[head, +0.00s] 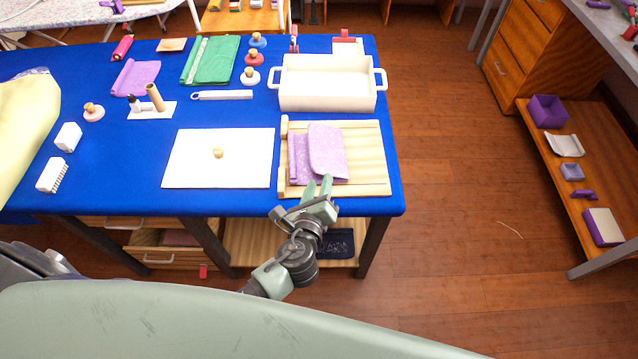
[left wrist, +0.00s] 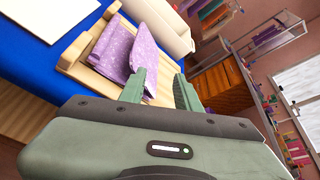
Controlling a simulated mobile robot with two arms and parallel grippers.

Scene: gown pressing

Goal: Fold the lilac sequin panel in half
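The lilac sequin panel (head: 327,148) lies on a pale wooden board (head: 369,160) at the table's right end. Its right part looks doubled over in a rounded flap, and a flatter layer shows at its left. In the left wrist view the panel (left wrist: 112,47) bulges up along a fold, just left of the fingers. My left gripper (head: 319,184) is at the panel's near edge. In the left wrist view its fingers (left wrist: 161,86) stand apart with no cloth visible between them. Whether a finger touches the panel I cannot tell. My right gripper is not in view.
A cream bin with handles (head: 327,104) stands right behind the board. A white plate with a wooden knob (head: 190,160) lies to its left. Green cloth (head: 217,62), another lilac cloth (head: 138,76) and white brushes (head: 53,175) lie farther left on the blue table (head: 110,190).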

